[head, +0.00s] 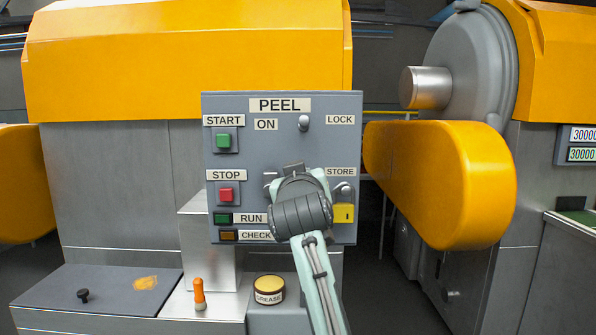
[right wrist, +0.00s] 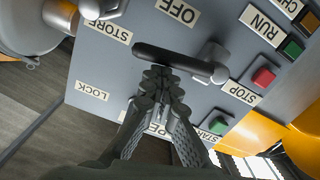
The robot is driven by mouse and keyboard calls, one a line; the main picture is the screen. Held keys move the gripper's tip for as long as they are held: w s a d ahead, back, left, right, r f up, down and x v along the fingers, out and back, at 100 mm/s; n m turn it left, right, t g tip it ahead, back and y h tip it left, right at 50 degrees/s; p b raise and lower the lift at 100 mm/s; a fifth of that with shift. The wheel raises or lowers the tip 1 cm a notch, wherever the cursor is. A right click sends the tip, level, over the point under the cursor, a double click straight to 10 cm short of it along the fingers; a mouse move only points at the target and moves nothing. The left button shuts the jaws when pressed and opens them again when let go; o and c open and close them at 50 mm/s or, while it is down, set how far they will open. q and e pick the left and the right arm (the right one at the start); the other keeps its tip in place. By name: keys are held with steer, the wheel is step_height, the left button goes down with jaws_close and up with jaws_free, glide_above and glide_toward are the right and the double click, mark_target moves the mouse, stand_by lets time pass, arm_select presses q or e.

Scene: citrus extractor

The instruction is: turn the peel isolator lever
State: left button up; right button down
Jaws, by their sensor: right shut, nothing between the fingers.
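The isolator lever (right wrist: 180,62) is a dark bar with a grey pivot at its right end in the right wrist view. It stands out from the grey PEEL panel (head: 240,108), near the OFF label (right wrist: 177,11). My right gripper (right wrist: 163,72) is shut and empty, its fingertips close against the bar's side; I cannot tell if they touch. In the head view my right gripper (head: 293,170) and wrist cover the panel's lower middle and hide most of the lever. My left gripper is not in view.
A yellow padlock (head: 344,213) hangs below the STORE label, right of my wrist. A grey peg (head: 304,123) sticks out near LOCK. Green START (head: 223,141) and red STOP (head: 226,195) buttons are at the left. A grease tin (head: 269,290) and orange-handled tool (head: 199,293) stand below.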

steer(key=shift+d+f+m, duration=0.2)
steer(key=shift+f+m, duration=0.35)
steer(key=shift+m, duration=0.25)
